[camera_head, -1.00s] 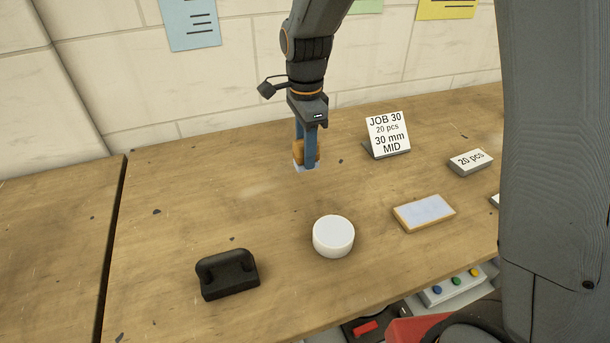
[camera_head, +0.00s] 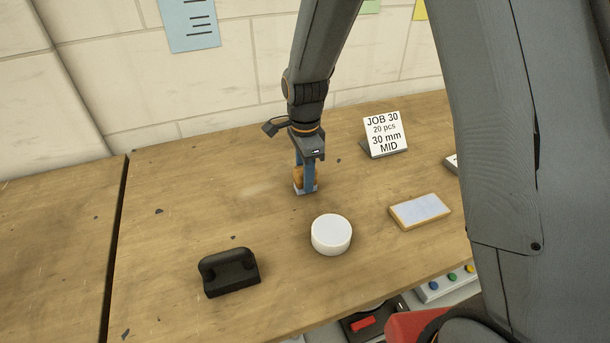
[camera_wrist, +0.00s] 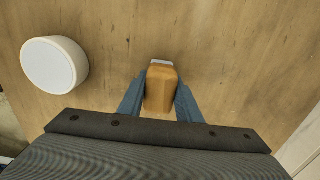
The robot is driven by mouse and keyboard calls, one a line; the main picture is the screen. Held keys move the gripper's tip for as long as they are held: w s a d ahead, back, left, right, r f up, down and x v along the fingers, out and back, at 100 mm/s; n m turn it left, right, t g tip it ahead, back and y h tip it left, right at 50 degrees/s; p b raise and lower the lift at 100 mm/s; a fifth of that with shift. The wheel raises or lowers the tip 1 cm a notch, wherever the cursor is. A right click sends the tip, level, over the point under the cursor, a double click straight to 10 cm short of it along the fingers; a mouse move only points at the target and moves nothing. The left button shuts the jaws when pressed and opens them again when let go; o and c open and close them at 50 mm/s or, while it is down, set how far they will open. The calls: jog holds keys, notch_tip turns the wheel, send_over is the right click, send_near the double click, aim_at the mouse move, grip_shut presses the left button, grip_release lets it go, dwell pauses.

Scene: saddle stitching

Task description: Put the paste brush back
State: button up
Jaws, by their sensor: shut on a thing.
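The paste brush has a tan wooden handle and a pale lower end. In the head view the brush (camera_head: 298,177) is upright between the blue fingers of my gripper (camera_head: 305,187), which is shut on it. Its lower end is at or just above the table; I cannot tell whether it touches. In the wrist view the brush (camera_wrist: 161,90) sits between both fingers, with the pale end showing beyond the handle. A round white pot (camera_head: 331,234) stands in front of the gripper, slightly right, apart from the brush. It also shows at the left in the wrist view (camera_wrist: 54,65).
A black handled block (camera_head: 229,272) stands at the front left. A flat pad with a wooden edge (camera_head: 420,211) lies to the right. A job card (camera_head: 384,134) stands behind it. The wooden table (camera_head: 190,200) is clear left of the gripper.

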jog(key=o, duration=1)
jog(key=shift+f, duration=0.1)
notch_tip(320, 180, up, 12)
jog(key=b, duration=0.3)
jog(key=shift+f, duration=0.25)
jog(key=shift+r, duration=0.45)
jog(key=s+d+f+n, duration=0.2)
jog(key=s+d+n, duration=0.3)
jog(key=s+d+f+n, duration=0.2)
jog(key=s+d+n, duration=0.3)
jog(key=s+d+f+n+t, duration=0.1)
jog(key=s+d+f+n, duration=0.1)
jog(key=s+d+n, duration=0.2)
jog(key=shift+s+d+n, duration=0.4)
jog(key=shift+s+d, duration=0.1)
jog(key=shift+s, duration=0.1)
